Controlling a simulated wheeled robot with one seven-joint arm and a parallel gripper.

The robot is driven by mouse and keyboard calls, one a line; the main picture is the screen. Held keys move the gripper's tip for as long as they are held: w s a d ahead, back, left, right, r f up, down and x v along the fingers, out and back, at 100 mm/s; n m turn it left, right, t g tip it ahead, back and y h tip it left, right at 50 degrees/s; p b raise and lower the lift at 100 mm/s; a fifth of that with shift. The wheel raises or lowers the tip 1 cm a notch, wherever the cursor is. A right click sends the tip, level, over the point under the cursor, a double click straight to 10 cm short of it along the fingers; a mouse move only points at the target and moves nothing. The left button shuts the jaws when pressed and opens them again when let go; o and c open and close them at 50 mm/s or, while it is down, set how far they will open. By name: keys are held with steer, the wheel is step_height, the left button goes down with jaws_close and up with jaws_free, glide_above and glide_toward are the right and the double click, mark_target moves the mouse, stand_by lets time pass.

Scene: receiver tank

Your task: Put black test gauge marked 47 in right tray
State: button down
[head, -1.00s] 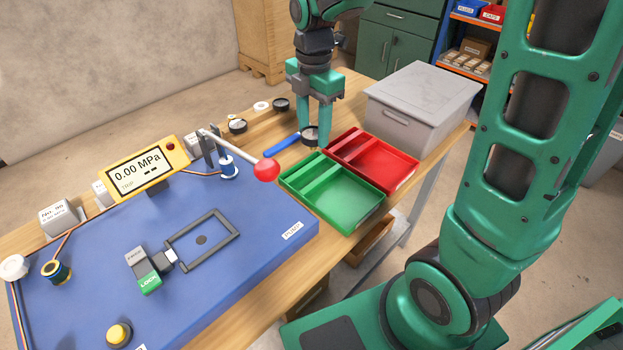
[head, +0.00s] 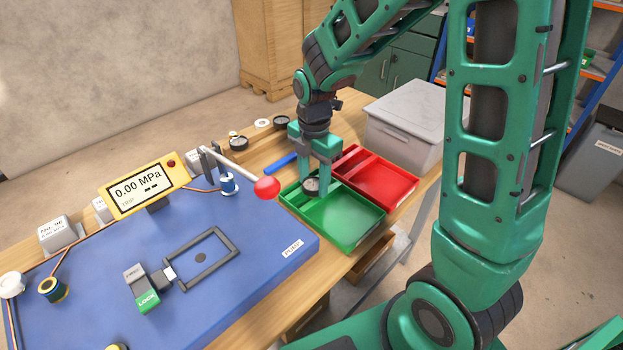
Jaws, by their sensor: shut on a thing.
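My gripper (head: 318,188) is shut on a dark-rimmed round gauge (head: 311,185), which it holds at the green tray (head: 352,238), over its left part. I cannot read any number on the gauge, nor tell whether it touches the tray floor. The red tray (head: 402,195) lies behind and to the right of the green one, and is partly hidden by my gripper. Both trays have dividers and look empty apart from the held gauge.
More round gauges or rings (head: 281,122) stand at the back of the bench. A blue tool (head: 281,162) lies left of my gripper. A red-knobbed lever (head: 266,187) rises close to the green tray. A grey lidded box (head: 405,130) stands behind the red tray.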

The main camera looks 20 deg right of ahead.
mark_target(314, 183)
steer(key=c, duration=0.9)
jaws_free()
steer(key=shift+c, duration=0.2)
step_height(314, 183, up, 12)
steer(key=s+d+m, duration=0.8)
steer(key=s+m, duration=0.4)
steer(key=m, duration=0.2)
steer(key=s+d+f+m, duration=0.1)
steer(key=s+d+m, duration=0.8)
steer(key=s+m, duration=0.3)
steer(key=m, duration=0.2)
steer(key=shift+s+m, duration=0.2)
steer(key=shift+m, duration=0.2)
steer(key=shift+d+f, duration=0.1)
